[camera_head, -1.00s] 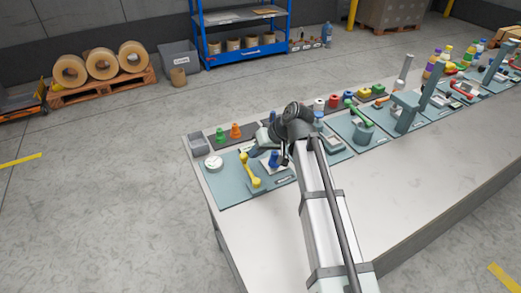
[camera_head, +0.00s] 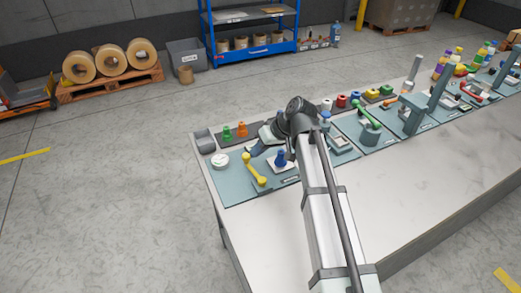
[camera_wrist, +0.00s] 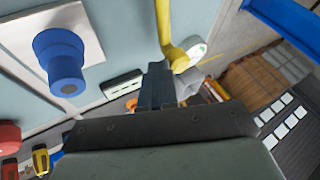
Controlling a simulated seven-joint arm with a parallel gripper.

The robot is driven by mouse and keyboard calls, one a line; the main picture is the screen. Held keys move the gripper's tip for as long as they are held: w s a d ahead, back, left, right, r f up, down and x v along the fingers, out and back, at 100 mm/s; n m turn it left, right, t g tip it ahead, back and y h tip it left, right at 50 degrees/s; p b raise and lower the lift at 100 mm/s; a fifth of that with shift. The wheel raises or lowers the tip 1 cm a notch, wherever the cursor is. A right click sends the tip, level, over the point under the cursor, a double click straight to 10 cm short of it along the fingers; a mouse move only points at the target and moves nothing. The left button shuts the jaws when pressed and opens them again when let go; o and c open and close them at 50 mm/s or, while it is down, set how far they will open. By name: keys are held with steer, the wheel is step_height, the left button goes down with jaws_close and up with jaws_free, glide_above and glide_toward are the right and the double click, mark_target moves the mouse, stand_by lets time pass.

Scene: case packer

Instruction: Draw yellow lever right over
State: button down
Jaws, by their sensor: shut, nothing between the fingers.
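The yellow lever (camera_head: 255,170) stands on the near-left blue-grey panel, slanting from a knob at its upper left to a base at its lower right. Part of it shows at the top of the wrist view (camera_wrist: 165,30). My gripper (camera_wrist: 157,82) is shut and empty, its dark fingers pointing toward the lever's yellow curved lower part in that view. Whether they touch it I cannot tell. In the head view my gripper (camera_head: 256,149) is just above and right of the lever's upper knob, partly hidden by my arm.
A blue knob (camera_head: 281,159) on a white plate stands right of the lever and shows large in the wrist view (camera_wrist: 60,60). A white round dial (camera_head: 220,161) is to the left. Green and orange pieces (camera_head: 234,131) stand behind. The front tabletop is clear.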

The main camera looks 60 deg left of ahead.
mark_target(244, 154)
steer(key=shift+s+a+n, duration=0.2)
steer(key=shift+s+n, duration=0.1)
steer(key=shift+n, duration=0.1)
steer(key=shift+s+d, duration=0.1)
steer(key=shift+s, duration=1.5)
steer(key=shift+s+h, duration=0.1)
steer(key=shift+h, duration=0.2)
steer(key=shift+w+a, duration=0.25)
steer(key=shift+w, duration=0.15)
steer(key=w, duration=0.1)
steer(key=w+a, duration=0.1)
steer(key=w, duration=0.1)
steer(key=shift+w+a+r, duration=0.25)
steer(key=shift+r, duration=0.15)
steer(key=w+a+v, duration=0.1)
steer(key=v, duration=0.8)
steer(key=shift+a, duration=0.1)
